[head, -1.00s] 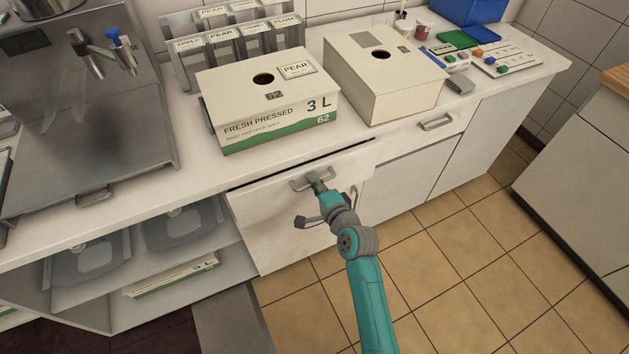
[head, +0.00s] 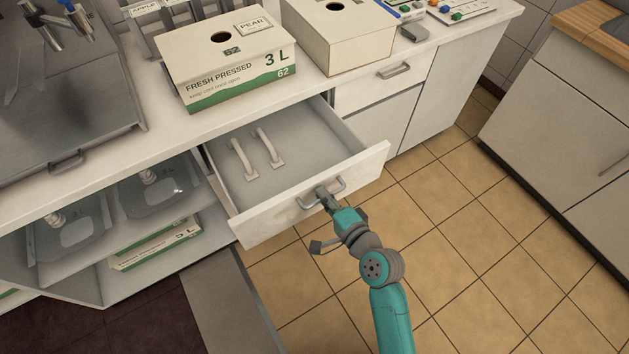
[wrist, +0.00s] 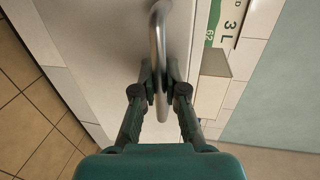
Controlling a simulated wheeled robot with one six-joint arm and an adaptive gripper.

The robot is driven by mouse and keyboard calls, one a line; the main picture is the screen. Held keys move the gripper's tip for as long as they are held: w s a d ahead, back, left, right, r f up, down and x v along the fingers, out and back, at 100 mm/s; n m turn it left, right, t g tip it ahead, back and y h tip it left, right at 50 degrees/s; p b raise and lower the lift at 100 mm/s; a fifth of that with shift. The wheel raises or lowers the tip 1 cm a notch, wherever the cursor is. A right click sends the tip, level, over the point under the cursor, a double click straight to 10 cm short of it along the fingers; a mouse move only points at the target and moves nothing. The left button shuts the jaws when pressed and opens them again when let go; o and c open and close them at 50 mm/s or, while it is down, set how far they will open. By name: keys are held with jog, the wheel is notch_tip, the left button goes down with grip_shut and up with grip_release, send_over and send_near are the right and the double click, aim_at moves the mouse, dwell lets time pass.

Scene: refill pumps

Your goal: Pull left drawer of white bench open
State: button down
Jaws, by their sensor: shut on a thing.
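The left drawer (head: 262,218) of the white bench (head: 150,152) is pulled well out, and its inside shows. Two white curved pieces (head: 256,154) lie in it. My gripper (head: 326,199) is shut on the metal handle (head: 338,187) at the middle of the drawer front. In the wrist view the two fingers of my gripper (wrist: 160,88) close around the handle bar (wrist: 158,50).
A juice carton marked PEAR (head: 228,66) and a plain box (head: 338,40) stand on the bench top. The right drawer (head: 385,78) is shut. Bags (head: 160,185) sit on a shelf at left. Tiled floor (head: 450,240) is clear at right.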

jog(key=shift+v, duration=0.95)
jog(key=shift+f, duration=0.25)
jog(key=c, duration=1.2)
grip_release()
jog(key=v, duration=1.2)
